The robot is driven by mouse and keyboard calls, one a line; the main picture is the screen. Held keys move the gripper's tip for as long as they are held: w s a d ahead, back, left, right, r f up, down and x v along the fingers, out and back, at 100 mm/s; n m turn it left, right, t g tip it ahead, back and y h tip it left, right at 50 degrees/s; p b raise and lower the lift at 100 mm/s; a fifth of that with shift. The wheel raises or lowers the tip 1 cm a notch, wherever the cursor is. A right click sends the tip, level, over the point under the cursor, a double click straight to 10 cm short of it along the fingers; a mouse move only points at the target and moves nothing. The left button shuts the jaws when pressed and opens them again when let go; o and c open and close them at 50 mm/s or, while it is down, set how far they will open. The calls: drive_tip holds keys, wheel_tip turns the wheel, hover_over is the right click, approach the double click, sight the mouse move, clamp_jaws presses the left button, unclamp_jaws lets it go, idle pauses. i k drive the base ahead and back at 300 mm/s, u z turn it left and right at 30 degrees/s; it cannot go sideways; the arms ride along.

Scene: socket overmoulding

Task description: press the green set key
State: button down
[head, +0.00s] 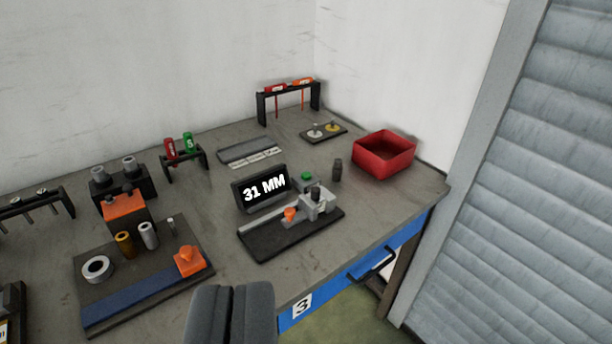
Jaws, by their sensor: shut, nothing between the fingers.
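A dark upright peg (337,170) and a red bin (384,154) stand right of the key. Left lies a mat (140,295) with sleeves and orange parts. Racks with red, green and orange tools stand behind. The bench's front edge has a blue drawer (350,270).

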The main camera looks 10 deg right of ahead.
sight(305, 176)
drive_tip(key=z, duration=0.15)
drive_tip(key=i, duration=1.15)
drive_tip(key=z, duration=0.6)
